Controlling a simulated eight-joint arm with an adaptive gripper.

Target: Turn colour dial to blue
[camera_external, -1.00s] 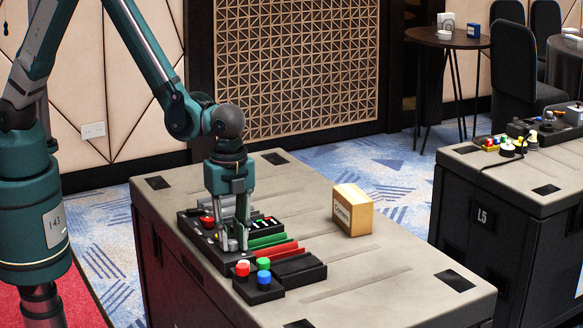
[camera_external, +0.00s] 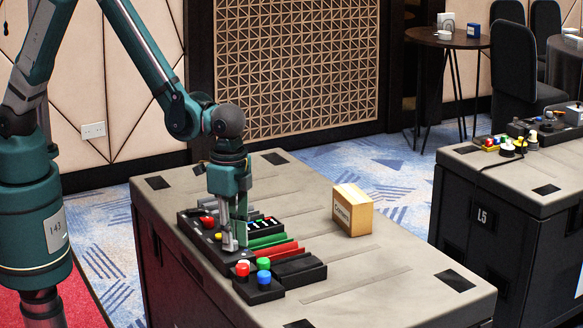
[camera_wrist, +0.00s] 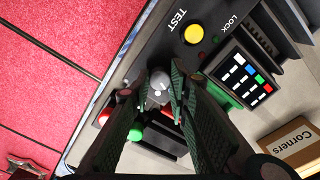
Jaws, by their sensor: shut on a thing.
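My gripper (camera_external: 234,246) points straight down over the dark control panel (camera_wrist: 150,58) on the case top. In the wrist view my gripper (camera_wrist: 168,92) has its fingers on either side of a grey knob, the dial (camera_wrist: 159,86), and is shut on it. The fingers hide part of the dial, and I cannot read which colour it points to. A small black display (camera_wrist: 238,84) beside it shows white bars and blue, green and red squares.
A yellow button (camera_wrist: 194,34) sits by the TEST label. Red, green and blue buttons (camera_external: 263,276) stand at the panel's near end. Green and red strips (camera_external: 272,246) lie alongside. A "Corners" box (camera_external: 352,211) stands to the right; the case top (camera_external: 390,275) beyond is clear.

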